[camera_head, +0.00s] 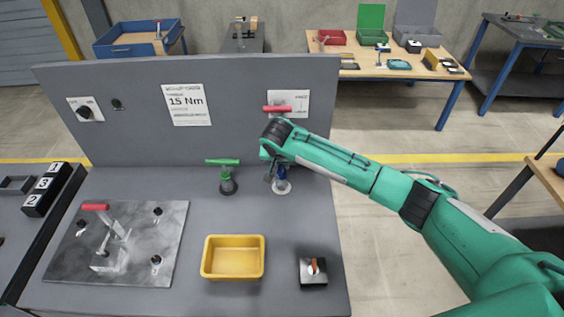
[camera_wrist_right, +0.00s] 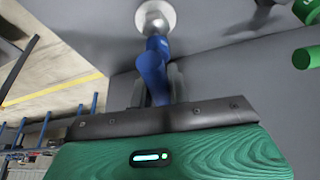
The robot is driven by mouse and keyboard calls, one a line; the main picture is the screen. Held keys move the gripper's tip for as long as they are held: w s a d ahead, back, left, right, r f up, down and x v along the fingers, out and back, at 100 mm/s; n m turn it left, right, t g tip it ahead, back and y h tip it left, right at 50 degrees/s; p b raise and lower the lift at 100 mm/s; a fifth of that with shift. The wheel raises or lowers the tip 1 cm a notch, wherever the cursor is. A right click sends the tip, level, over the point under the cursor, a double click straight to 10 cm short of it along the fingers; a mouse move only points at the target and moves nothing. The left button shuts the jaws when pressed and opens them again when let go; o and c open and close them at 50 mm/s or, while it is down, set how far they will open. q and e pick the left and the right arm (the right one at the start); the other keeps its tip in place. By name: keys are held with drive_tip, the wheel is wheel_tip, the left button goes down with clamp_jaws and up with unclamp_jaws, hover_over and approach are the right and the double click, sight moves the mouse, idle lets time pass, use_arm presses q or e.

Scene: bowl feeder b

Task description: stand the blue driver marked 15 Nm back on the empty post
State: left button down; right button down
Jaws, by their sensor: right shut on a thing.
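The blue driver (camera_head: 282,172) is at the back right of the grey bench, beside the panel. My right gripper (camera_head: 275,171) is around it, shut on it. In the right wrist view the blue driver (camera_wrist_right: 154,68) sits between the fingers (camera_wrist_right: 160,82). Its far end meets a pale metal piece on a round white base (camera_wrist_right: 156,17); I cannot tell whether it is fully seated there. My arm hides its upper part in the head view. My left gripper is not in view.
A green driver (camera_head: 227,178) stands left of my right gripper. A red-handled part (camera_head: 277,108) shows above it. The panel carries a 15 Nm sign (camera_head: 187,104). A yellow tray (camera_head: 233,274), a switch box (camera_head: 313,272) and a clamp plate (camera_head: 140,260) lie in front.

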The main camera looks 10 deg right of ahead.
drive_tip(key=c, duration=1.3)
unclamp_jaws()
drive_tip(key=shift+o, duration=0.2)
drive_tip(key=b+v, duration=0.4)
drive_tip(key=v, duration=1)
